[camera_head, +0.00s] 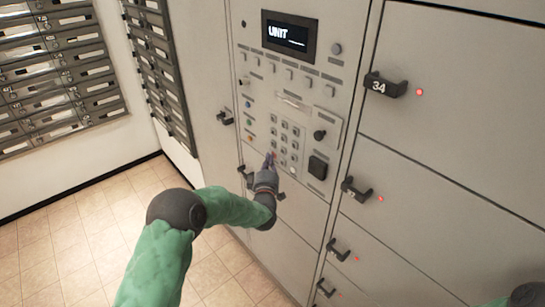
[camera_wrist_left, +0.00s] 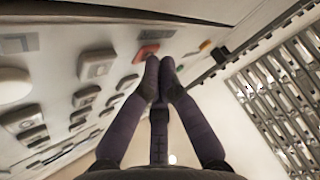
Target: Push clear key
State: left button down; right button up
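The wall panel's keypad (camera_head: 287,140) has rows of grey keys, with a red key at its lower left corner. The red key (camera_wrist_left: 147,51) shows better in the left wrist view, just beyond my fingertips. Its label is not readable, so I cannot tell if it is marked clear. My left gripper (camera_head: 269,159) is at the keypad's lower left. In the left wrist view its fingertips (camera_wrist_left: 160,65) are together with nothing between them. They are close to the red key; I cannot tell if they touch it. My right gripper is out of view.
The screen (camera_head: 288,35) above reads "UNIT". Coloured round buttons (camera_head: 249,119) sit left of the keypad. Locker handles (camera_head: 385,86) with red lights stick out on the right, and others are near my left wrist. Tiled floor (camera_head: 60,240) is open at left.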

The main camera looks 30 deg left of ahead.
pick_arm(q)
jog(key=shift+s, duration=0.1)
jog(key=shift+s+a, duration=0.25)
jog(key=shift+s, duration=0.35)
jog(key=shift+s+a+b, duration=0.25)
jog(key=shift+s+a, duration=0.05)
jog(key=shift+s, duration=0.5)
jog(key=shift+s+a+b, duration=0.2)
jog(key=shift+s+a, duration=0.15)
jog(key=shift+s, duration=0.4)
jog(key=shift+s+a+b, duration=0.25)
jog(key=shift+s+a, duration=0.05)
jog(key=shift+s, duration=0.5)
